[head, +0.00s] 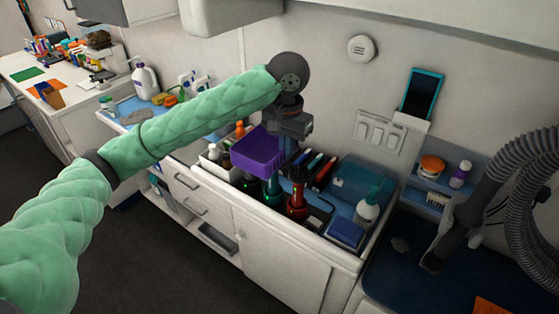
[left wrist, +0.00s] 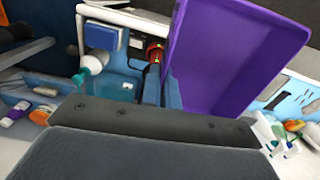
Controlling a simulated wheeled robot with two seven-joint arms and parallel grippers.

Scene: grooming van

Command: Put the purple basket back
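The purple basket (head: 257,153) hangs above the counter's open tool section in the head view. My left gripper (head: 287,146) comes down from above at the basket's right side and appears shut on its wall. In the left wrist view the basket (left wrist: 235,50) fills the upper right, tilted in the picture, and its inside looks empty. A finger of my left gripper (left wrist: 172,92) lies against its near left edge; the grip itself is partly hidden. My right gripper is in neither view.
Below the basket, the counter (head: 300,250) holds a white bin (head: 218,165), bottles, a red-and-black tool (head: 297,200), a teal case (head: 357,183) and a pump bottle (head: 367,210). A grey hose (head: 510,185) hangs at the right. A side table (head: 25,62) stands far left.

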